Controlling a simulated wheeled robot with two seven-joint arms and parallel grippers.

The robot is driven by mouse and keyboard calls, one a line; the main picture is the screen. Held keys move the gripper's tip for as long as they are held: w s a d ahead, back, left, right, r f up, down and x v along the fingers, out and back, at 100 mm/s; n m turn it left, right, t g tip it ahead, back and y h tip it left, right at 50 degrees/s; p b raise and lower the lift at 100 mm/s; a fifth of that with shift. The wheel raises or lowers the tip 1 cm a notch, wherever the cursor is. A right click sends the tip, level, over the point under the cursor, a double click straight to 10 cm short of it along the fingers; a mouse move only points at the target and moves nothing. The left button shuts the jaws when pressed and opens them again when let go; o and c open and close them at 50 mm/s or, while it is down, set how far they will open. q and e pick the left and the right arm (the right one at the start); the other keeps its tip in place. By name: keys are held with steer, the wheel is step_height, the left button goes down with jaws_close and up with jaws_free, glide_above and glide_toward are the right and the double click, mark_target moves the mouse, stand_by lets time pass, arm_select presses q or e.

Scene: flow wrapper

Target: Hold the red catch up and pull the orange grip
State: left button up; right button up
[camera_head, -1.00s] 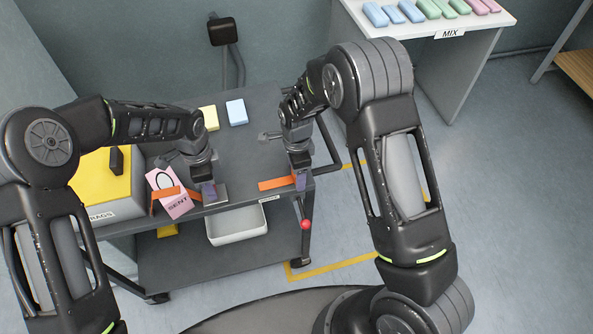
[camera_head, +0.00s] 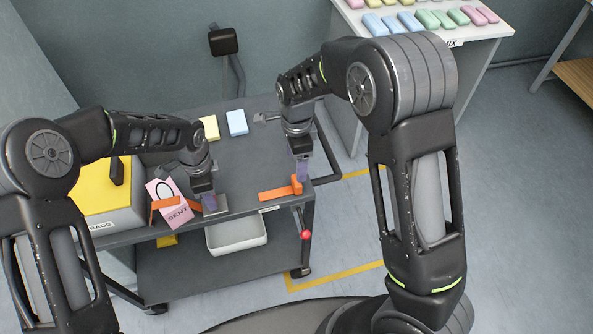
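A red ball knob (camera_head: 305,235) sits on a short dark lever at the cart's front right leg. A flat orange piece (camera_head: 278,193) with an upturned right end lies at the cart top's front edge. My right gripper (camera_head: 302,174) points down at that upturned end; I cannot tell whether they touch. My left gripper (camera_head: 210,204) points down at the front edge, just right of a pink card marked SENT (camera_head: 168,193). The fingers of both grippers are too small to read. I cannot tell which parts are the catch and grip.
The dark cart top (camera_head: 262,165) carries a yellow block (camera_head: 210,127) and a blue block (camera_head: 237,122). A yellow-topped RAGS box (camera_head: 102,185) stands at left. A white bin (camera_head: 237,236) hangs below the front edge. A white table (camera_head: 480,32) with coloured bars stands behind right.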

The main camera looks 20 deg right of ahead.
steer(key=shift+r, duration=0.9)
steer(key=shift+f, duration=0.15)
arm_select(q)
steer(key=shift+f+b, duration=0.85)
arm_select(e)
steer(key=shift+f, duration=0.75)
arm_select(q)
steer(key=o, duration=1.4)
